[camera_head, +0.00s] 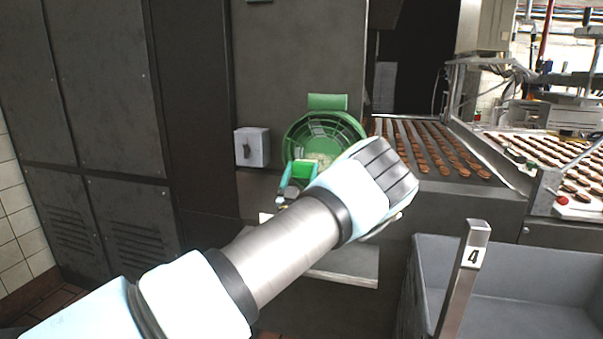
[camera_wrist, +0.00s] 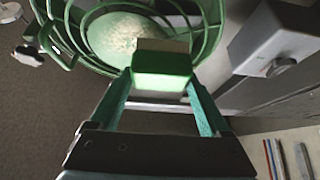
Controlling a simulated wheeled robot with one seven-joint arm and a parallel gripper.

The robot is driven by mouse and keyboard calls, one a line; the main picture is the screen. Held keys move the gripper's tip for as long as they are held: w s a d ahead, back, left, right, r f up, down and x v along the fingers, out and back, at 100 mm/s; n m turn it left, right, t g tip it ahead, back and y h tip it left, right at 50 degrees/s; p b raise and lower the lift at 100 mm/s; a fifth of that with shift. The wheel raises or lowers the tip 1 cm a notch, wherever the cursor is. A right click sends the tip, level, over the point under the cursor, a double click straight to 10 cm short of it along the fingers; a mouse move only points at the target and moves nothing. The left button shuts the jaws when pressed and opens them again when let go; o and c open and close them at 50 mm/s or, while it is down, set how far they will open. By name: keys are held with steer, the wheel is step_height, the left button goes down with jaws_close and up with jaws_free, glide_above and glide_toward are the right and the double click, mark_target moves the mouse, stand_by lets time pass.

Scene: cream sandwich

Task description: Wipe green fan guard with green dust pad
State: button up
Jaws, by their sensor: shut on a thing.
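The green fan guard (camera_head: 327,127) is a round ringed grille on the dark machine wall, in the middle of the head view. It also fills the top of the wrist view (camera_wrist: 209,22), with a pale, dusty-looking patch at its centre. My gripper (camera_head: 297,172) is shut on the green dust pad (camera_wrist: 162,67), a small block with a pale top edge, seen between the two teal fingers. The pad appears as a green block in front of the guard's lower part in the head view (camera_head: 306,169). I cannot tell whether the pad touches the guard. My arm hides the area below right.
A grey switch box (camera_head: 252,147) sits on the wall left of the guard. Biscuit conveyors (camera_head: 440,150) run at the right. A grey bin (camera_head: 540,255) and a post marked 4 (camera_head: 463,280) stand at lower right. A ledge (camera_head: 345,265) lies below.

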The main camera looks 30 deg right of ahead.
steer(key=shift+w+d+b, duration=0.5)
steer(key=shift+w+d, duration=0.15)
stand_by(0.3)
steer(key=s+d+b, duration=0.5)
steer(key=s+d, duration=0.1)
steer(key=shift+d, duration=0.3)
stand_by(0.8)
steer(key=shift+w+a+b, duration=2.55)
steer(key=shift+w+a, duration=0.5)
steer(key=shift+a, duration=0.25)
